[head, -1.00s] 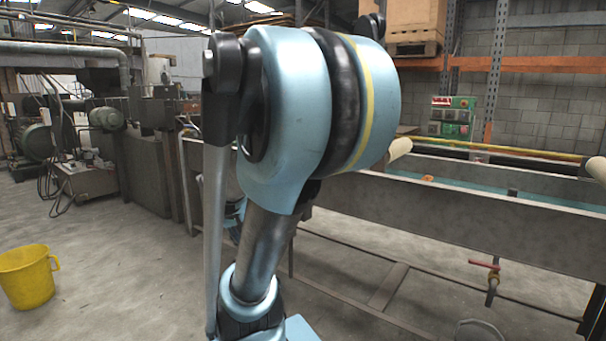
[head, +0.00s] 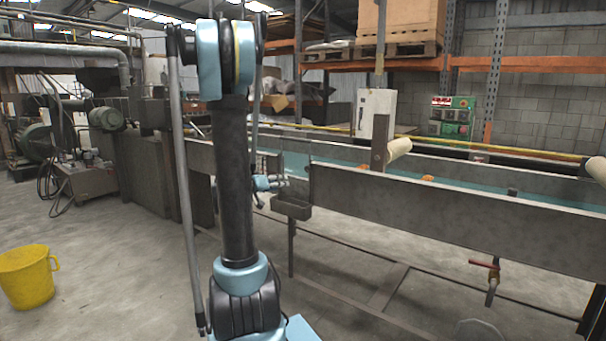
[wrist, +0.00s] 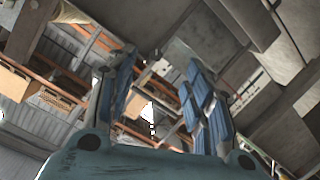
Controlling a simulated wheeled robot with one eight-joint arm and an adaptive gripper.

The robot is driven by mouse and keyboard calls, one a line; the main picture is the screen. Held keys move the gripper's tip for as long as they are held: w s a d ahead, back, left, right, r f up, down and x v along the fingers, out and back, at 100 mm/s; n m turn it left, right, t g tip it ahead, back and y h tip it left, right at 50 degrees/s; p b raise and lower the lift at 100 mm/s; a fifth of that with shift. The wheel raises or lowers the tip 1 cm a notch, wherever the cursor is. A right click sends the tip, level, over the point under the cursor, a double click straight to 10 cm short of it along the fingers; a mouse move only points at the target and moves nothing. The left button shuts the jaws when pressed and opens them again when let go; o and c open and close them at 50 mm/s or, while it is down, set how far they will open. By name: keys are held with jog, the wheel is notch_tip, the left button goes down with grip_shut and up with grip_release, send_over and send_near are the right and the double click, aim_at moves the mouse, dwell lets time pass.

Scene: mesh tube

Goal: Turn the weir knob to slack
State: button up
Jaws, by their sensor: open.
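The long grey trough (head: 450,205) holds blue-green water and runs across the right half of the head view. A small grey box (head: 292,205) hangs at the break in its near wall. I cannot pick out the weir knob for certain in either view. My gripper (wrist: 158,58) is open in the wrist view, its two blue ribbed fingers apart with nothing between them. In the head view a small light blue part, seemingly my gripper (head: 266,183), shows beside the trough near that box, partly hidden behind my arm.
A red-handled tap (head: 486,265) hangs under the trough at right. A cream roller (head: 399,149) and a dark post (head: 379,142) stand at the trough. A control box (head: 452,117) is behind. A yellow bucket (head: 26,277) stands on clear floor at left.

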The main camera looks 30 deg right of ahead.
jog(key=t+h, duration=0.1)
jog(key=h, duration=0.1)
send_near(306, 169)
jog(key=x, duration=0.8)
dwell(0.4)
jog(key=c, duration=1)
